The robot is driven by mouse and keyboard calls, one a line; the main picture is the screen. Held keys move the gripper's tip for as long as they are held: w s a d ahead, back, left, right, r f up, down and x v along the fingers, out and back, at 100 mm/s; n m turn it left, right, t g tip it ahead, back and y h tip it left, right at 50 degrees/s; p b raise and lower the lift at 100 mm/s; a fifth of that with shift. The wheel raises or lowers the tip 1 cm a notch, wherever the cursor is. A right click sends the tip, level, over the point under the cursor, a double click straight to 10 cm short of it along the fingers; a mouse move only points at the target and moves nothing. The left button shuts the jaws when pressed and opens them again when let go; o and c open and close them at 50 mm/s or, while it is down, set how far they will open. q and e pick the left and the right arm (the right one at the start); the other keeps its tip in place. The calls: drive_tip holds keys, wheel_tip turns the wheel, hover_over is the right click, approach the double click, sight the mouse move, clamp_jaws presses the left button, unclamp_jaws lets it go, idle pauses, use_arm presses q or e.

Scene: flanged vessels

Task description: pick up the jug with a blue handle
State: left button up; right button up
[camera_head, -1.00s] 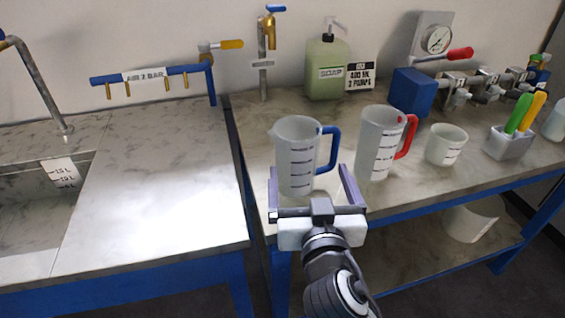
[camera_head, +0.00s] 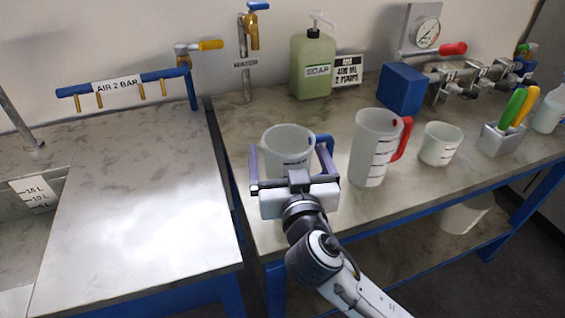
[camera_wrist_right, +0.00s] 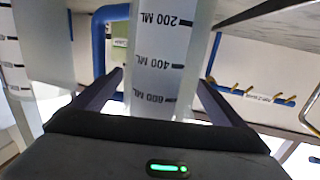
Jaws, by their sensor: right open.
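The jug with a blue handle (camera_head: 287,138) is a pale translucent jug standing upright on the bench, its handle on the right. My right gripper (camera_head: 289,153) is open in front of it and hides its lower part. The right finger overlaps the blue handle in this view. In the right wrist view the jug (camera_wrist_right: 160,45), with its volume marks upside down, shows between the two open fingers of the gripper (camera_wrist_right: 158,92). Its blue handle (camera_wrist_right: 98,45) shows at upper left, beside the left finger. I cannot tell whether the fingers touch the jug. My left gripper is out of view.
A jug with a red handle (camera_head: 368,150) stands close on the right, then a small white beaker (camera_head: 440,146). A green soap bottle (camera_head: 312,70) and a blue box (camera_head: 403,90) stand behind. A water tap (camera_head: 250,40) rises at the back. The left bench top (camera_head: 130,200) is clear.

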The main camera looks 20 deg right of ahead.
drive_tip(key=shift+s, duration=0.1)
drive_tip(key=shift+s+r, duration=0.1)
drive_tip(key=shift+c, duration=1.2)
drive_tip(key=c, duration=0.9)
